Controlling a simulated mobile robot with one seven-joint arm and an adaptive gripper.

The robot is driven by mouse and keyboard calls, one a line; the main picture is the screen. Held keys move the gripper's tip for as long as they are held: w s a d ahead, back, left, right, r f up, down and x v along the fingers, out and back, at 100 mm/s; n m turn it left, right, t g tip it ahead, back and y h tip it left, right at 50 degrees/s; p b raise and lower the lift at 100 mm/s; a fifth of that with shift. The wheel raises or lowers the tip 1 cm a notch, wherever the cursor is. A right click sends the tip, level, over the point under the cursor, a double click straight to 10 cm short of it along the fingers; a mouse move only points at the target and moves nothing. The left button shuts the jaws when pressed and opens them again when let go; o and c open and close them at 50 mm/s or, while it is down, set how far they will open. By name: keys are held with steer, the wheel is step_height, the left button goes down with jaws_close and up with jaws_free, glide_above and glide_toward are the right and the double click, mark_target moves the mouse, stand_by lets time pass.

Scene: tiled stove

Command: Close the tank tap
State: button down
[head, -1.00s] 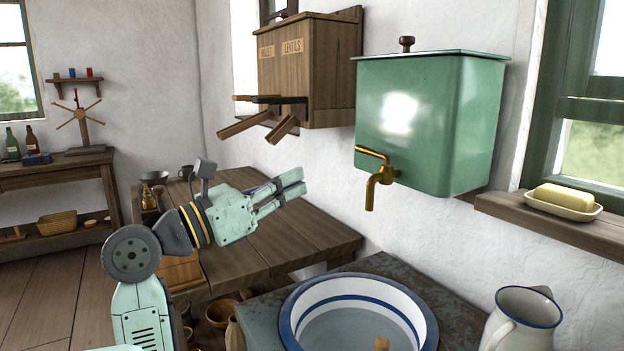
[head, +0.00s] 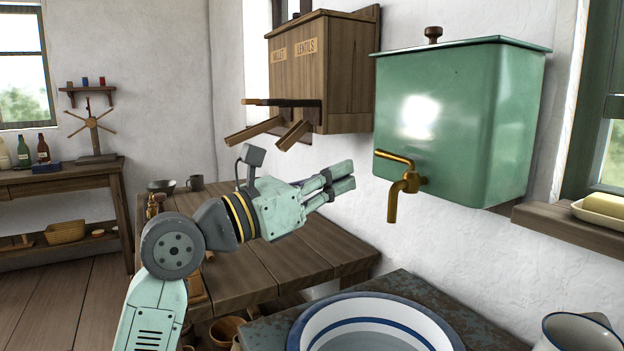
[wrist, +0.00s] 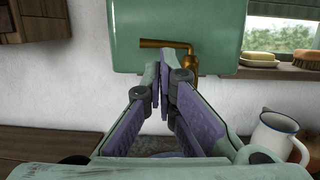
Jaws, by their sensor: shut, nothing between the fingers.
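The green tank (head: 465,125) hangs on the white wall, and it also shows at the top of the wrist view (wrist: 135,40). Its brass tap (head: 403,190) sticks out low on the front, with a handle (head: 393,156) lying sideways to the left above a downward spout. In the wrist view the tap (wrist: 185,50) is just beyond my fingertips. My gripper (head: 345,178) is shut and empty, to the left of the tap and apart from it in the head view. In the wrist view my gripper (wrist: 164,72) partly covers the spout.
A white basin with blue bands (head: 375,325) stands below the tank. A wooden dispenser (head: 320,75) hangs to the left of the tank. A white jug (head: 578,333) and a soap dish (head: 600,213) are at the right. A wooden table (head: 250,270) lies below my arm.

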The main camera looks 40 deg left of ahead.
mark_target(387, 158)
steer(key=p+x, duration=0.1)
steer(key=x, duration=0.5)
steer(key=shift+r, duration=0.1)
steer(key=shift+w+d+p, duration=0.2)
steer(key=shift+w+p, duration=0.15)
steer(key=shift+w, duration=0.3)
steer(key=shift+w+r+b, duration=0.15)
steer(key=shift+w+b, duration=0.2)
steer(key=shift+w, duration=0.2)
